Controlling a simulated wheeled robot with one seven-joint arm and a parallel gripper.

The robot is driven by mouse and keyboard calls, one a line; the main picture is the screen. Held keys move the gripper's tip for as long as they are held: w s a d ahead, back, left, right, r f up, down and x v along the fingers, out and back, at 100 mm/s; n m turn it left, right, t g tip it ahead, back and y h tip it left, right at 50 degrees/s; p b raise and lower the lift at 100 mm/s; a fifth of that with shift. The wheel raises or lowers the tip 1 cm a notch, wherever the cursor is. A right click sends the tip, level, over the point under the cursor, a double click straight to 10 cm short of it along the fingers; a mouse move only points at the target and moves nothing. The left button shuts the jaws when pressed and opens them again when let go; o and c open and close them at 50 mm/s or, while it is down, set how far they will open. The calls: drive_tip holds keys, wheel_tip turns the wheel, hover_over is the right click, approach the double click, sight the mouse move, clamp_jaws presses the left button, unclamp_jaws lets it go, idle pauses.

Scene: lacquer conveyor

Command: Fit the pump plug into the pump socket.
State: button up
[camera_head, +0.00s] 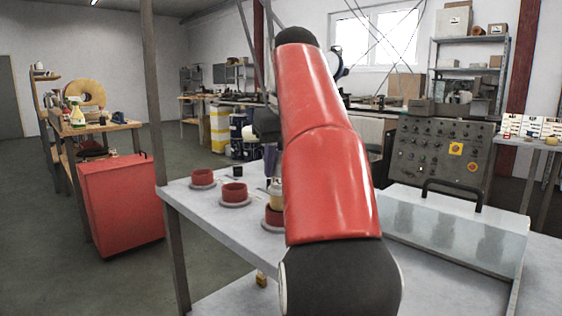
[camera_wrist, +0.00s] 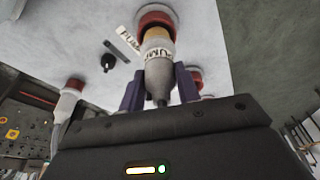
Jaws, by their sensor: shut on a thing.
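My gripper (camera_wrist: 160,76) is shut on the pump plug (camera_wrist: 158,72), a pale grey plug with a black-lettered label and a dark cable end. A purple finger lies on each side of it. The plug's yellow nose points at a red socket (camera_wrist: 153,12) with a grey base, beside a "PUMP" tag (camera_wrist: 129,42) on the tabletop. The nose overlaps the socket's mouth; I cannot tell how deep it sits. In the head view the plug (camera_head: 276,190) shows just above the nearest red socket (camera_head: 272,216), partly hidden by my arm.
Two more red sockets (camera_head: 203,177) (camera_head: 234,192) stand on the grey table (camera_head: 200,203). Another pale plug (camera_wrist: 68,103) meets a red socket at the left of the wrist view. A small black object (camera_wrist: 108,62) lies near the tag. A control panel (camera_head: 445,150) stands behind.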

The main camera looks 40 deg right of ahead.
drive_tip(key=shift+f+b, duration=1.05)
drive_tip(key=shift+f, duration=0.45)
drive_tip(key=o, duration=1.1)
drive_tip(key=shift+o, duration=0.2)
drive_tip(key=shift+r, duration=0.1)
drive_tip(key=p+v, duration=0.4)
drive_tip(key=v, duration=0.3)
drive_tip(key=shift+r, duration=0.35)
drive_tip(key=shift+s, duration=0.15)
